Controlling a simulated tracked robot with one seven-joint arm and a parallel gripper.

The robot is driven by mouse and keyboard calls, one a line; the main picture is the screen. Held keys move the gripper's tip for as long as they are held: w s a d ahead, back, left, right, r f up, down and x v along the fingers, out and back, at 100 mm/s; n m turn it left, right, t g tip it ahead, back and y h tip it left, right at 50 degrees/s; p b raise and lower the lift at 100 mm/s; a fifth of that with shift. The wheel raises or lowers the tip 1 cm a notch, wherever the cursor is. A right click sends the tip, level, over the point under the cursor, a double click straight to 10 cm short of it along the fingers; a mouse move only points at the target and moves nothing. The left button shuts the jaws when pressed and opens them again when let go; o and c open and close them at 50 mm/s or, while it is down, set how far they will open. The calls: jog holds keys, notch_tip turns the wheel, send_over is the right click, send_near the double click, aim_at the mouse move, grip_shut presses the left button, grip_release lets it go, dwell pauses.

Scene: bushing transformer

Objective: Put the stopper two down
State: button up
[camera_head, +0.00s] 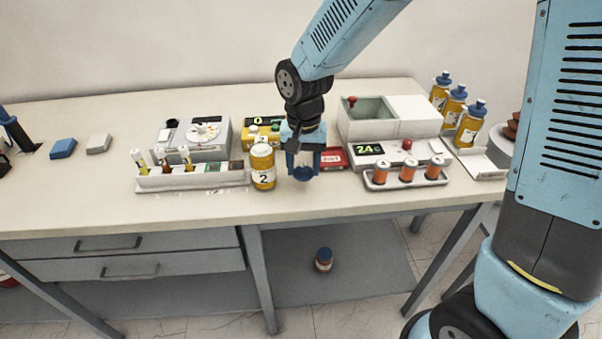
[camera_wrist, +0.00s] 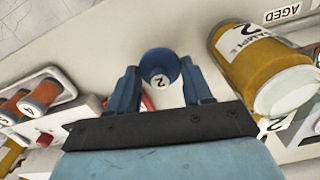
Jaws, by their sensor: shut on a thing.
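Stopper two (camera_head: 303,174) is a round blue cap. In the wrist view the stopper (camera_wrist: 160,66) shows a white label with a 2 on it. My gripper (camera_head: 303,165) points down and is shut on the stopper; in the wrist view the blue fingers of my gripper (camera_wrist: 161,82) are on either side of it. I cannot tell whether the stopper touches the table. The yellow sample bottle 2 (camera_head: 263,168) stands upright just left of my gripper, with a pale top and no blue cap. In the wrist view the bottle (camera_wrist: 262,62) is at the right.
A white rack with vials (camera_head: 192,178) is left of the bottle. A tray with orange-and-white jars (camera_head: 406,178) and a white tester (camera_head: 400,150) are to the right. A red item (camera_head: 332,158) lies behind my gripper. The table's front strip (camera_head: 310,203) is clear.

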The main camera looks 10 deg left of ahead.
aim_at(303, 173)
notch_tip(303, 173, down, 3)
jog(key=shift+w+f, duration=0.1)
jog(key=shift+f, duration=0.05)
jog(key=o, duration=1)
